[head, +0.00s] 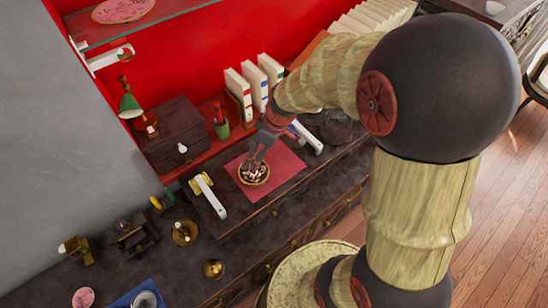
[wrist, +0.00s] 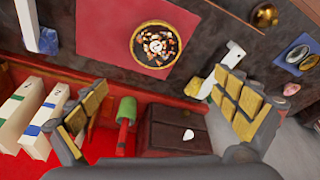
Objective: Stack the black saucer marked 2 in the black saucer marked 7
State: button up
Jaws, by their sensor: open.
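A round black saucer (head: 254,173) with a gold rim and a white, orange and dark pattern lies on a red mat (head: 285,165). In the wrist view the saucer (wrist: 155,39) has a pale round mark at its centre; I cannot read a number on it. I cannot make out a second black saucer, or whether one lies inside this one.
A white-handled object (head: 211,195) lies left of the mat, and another white bar (head: 306,137) lies right. Brass pieces (head: 184,232) and a blue mat (head: 130,297) are at the left.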

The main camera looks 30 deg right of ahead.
jog(key=s+a+r+m+t+h, duration=0.1)
jog(key=s+r+m, duration=0.6)
jog(key=s+r, duration=1.1)
notch_tip(320, 180, up, 2)
jog(key=shift+s+a+t+h, duration=0.25)
jog(key=shift+a+t+h, duration=0.2)
jog(key=shift+t, duration=0.45)
notch_tip(320, 180, down, 4)
jog(key=b, duration=0.4)
jog(key=shift+f, duration=0.15)
